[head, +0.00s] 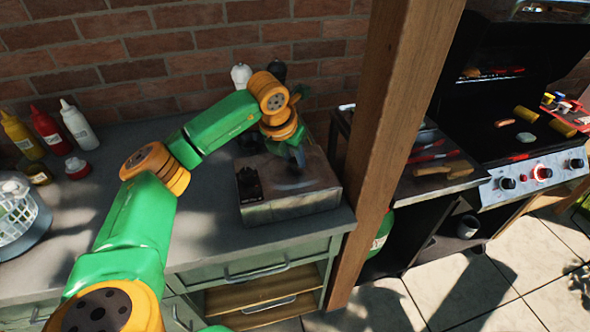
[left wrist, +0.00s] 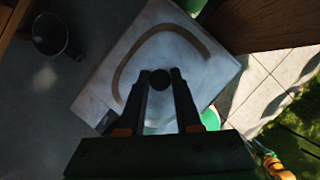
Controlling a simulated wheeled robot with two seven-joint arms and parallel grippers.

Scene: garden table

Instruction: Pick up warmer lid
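The warmer (head: 290,207) is a low, grey metal box near the right end of the counter. The warmer lid (head: 318,170) is its pale top, partly hidden by my arm in the head view. My left gripper (head: 297,158) reaches down over the lid. I cannot tell whether the lid is raised. My right gripper is out of view.
A wooden post (head: 397,115) stands just right of the warmer, with a grill (head: 500,100) beyond it. Sauce bottles (head: 78,125) and a pale basket (head: 20,215) are at left. A brick wall (head: 150,45) is behind.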

